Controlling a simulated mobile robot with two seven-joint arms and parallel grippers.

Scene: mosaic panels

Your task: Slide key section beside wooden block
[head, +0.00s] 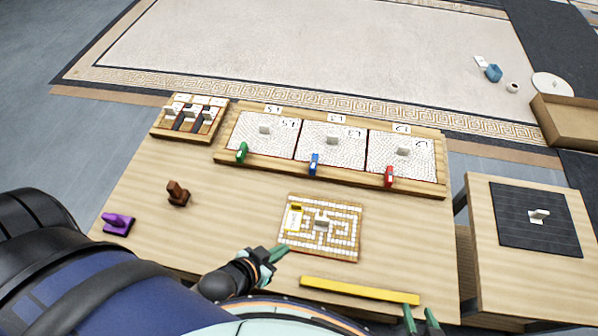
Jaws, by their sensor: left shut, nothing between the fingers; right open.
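The key section (345,245) is a wood-edged panel with a white key-pattern mosaic and a grey knob. It lies flat near the front middle of the table, with a yellow piece on its left part. A brown block (178,193), which looks like the wooden block, stands to its left, well apart. My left gripper (280,252) is shut and empty at the panel's lower left corner; I cannot tell whether it touches. My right gripper (422,319) is open and empty at the table's front edge, below the right end of a yellow bar (358,291).
A wooden frame (230,155) with three white panels and green, blue and red clips spans the back. A rack (160,134) stands back left, a purple object (118,224) front left. A side table (490,270) with a dark mat (515,205) stands right. Table between brown block and panel is clear.

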